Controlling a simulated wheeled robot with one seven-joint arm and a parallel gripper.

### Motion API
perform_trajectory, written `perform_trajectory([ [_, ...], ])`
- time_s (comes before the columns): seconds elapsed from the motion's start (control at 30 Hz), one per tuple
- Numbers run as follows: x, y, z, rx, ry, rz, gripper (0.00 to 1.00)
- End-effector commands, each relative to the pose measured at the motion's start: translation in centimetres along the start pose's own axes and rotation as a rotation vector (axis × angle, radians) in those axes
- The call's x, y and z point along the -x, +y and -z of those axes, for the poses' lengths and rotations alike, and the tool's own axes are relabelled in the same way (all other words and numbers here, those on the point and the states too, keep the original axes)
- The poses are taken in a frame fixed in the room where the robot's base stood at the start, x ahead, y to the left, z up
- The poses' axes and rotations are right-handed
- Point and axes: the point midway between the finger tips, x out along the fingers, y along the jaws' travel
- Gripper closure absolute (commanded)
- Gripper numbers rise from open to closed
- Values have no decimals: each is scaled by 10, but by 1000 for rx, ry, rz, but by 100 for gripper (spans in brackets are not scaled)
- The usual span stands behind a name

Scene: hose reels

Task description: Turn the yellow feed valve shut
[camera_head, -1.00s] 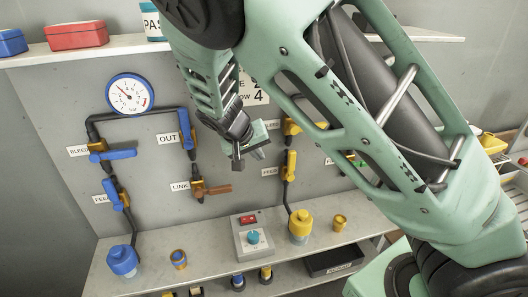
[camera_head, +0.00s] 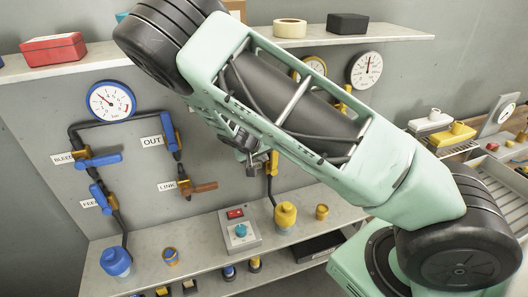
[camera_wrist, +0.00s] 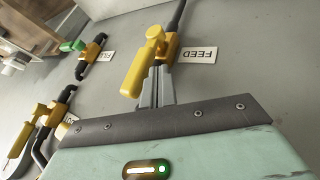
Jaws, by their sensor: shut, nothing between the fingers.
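The yellow feed valve's lever (camera_wrist: 138,74) shows in the wrist view beside the FEED label (camera_wrist: 199,55). It runs from its hub down and to the left, slanted a little to the dark pipe. My gripper (camera_wrist: 158,72) is shut and empty. Its fingertips are right of the lever, close against it; I cannot tell whether they touch. In the head view my arm hides most of this valve, and only a bit of yellow body (camera_head: 272,163) shows above the yellow-capped pot (camera_head: 285,215). My gripper (camera_head: 247,150) is partly hidden there too.
Blue valves and an orange LINK lever (camera_head: 200,188) are on the left of the panel. A grey box (camera_head: 240,230) with a red switch stands on the lower shelf. In the wrist view, a green-handled valve (camera_wrist: 72,46) and another yellow valve (camera_wrist: 38,118) are at left.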

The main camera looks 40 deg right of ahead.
Motion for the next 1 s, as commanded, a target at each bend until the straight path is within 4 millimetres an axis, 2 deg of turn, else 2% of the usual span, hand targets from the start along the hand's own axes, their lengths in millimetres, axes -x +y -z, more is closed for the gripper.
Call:
perform_trajectory([
  [0.43,-3,6,0,-1,0,0,100],
  [0.7,-14,38,2,-4,-1,-2,100],
  [1.0,-13,41,4,-1,0,-2,100],
])
